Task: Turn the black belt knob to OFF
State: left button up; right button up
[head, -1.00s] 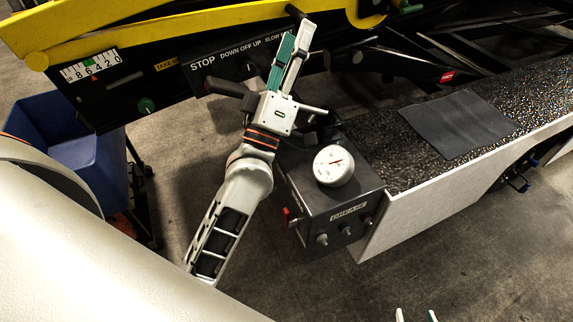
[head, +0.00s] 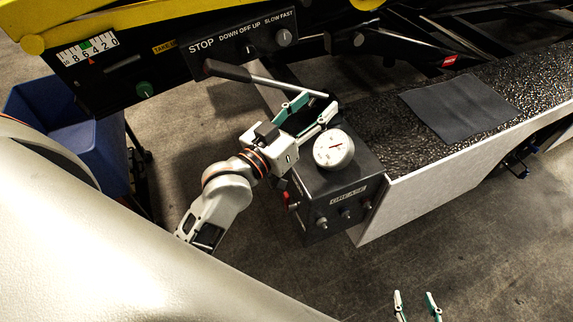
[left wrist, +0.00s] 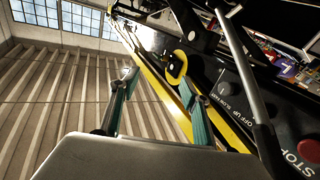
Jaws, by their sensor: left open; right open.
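The black belt knob (head: 248,50) is under the DOWN OFF UP label on the dark control panel (head: 228,52); its exact pointer setting is too small to tell. My left gripper (head: 320,101) is open and empty, below and to the right of the panel, apart from the knob. Its fingers lie near the rod of a black-handled lever (head: 226,70). In the left wrist view the open fingers (left wrist: 160,82) have nothing between them, and the panel is to their right. My right gripper (head: 414,296) is open and empty at the bottom edge.
A grey knob (head: 284,38) sits under SLOW FAST. A red button (left wrist: 309,150) is by STOP in the left wrist view. A grease box (head: 335,200) with a white gauge (head: 333,149) stands near my left gripper. A blue bin (head: 70,130) is at left.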

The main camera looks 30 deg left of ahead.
pick_arm(q)
jog(key=s+a+f+m+g+y, duration=0.1)
jog(key=s+f+g, duration=0.1)
jog(key=f, duration=0.6)
jog(key=s+a+f+m+g+y, duration=0.1)
jog(key=s+a+f+m+g, duration=0.1)
jog(key=f, duration=0.6)
jog(key=shift+s+a+g+y, duration=0.3)
jog(key=shift+s+g, duration=0.3)
jog(key=shift+s, duration=0.25)
jog(key=s+a+f+m+g+y, duration=0.2)
jog(key=s+a+g+y, duration=0.15)
jog(key=s+a, duration=0.4)
jog(key=s+a+f+m+g+y, duration=0.1)
jog(key=s+a+f+g+y, duration=0.25)
jog(key=s+a, duration=0.4)
jog(key=w+d+f+n+t+h, duration=0.2)
jog(key=d+f+h, duration=0.4)
jog(key=d+f, duration=0.8)
jog(key=shift+d+f+n+t+h, duration=0.25)
jog(key=shift+f+n+t, duration=0.35)
jog(key=shift+f+t, duration=0.4)
pick_arm(e)
jog(key=d+f, duration=0.1)
jog(key=s+d+f, duration=0.1)
jog(key=shift+s+f+h, duration=0.1)
jog(key=shift+f+h, duration=0.25)
jog(key=shift+h, duration=0.05)
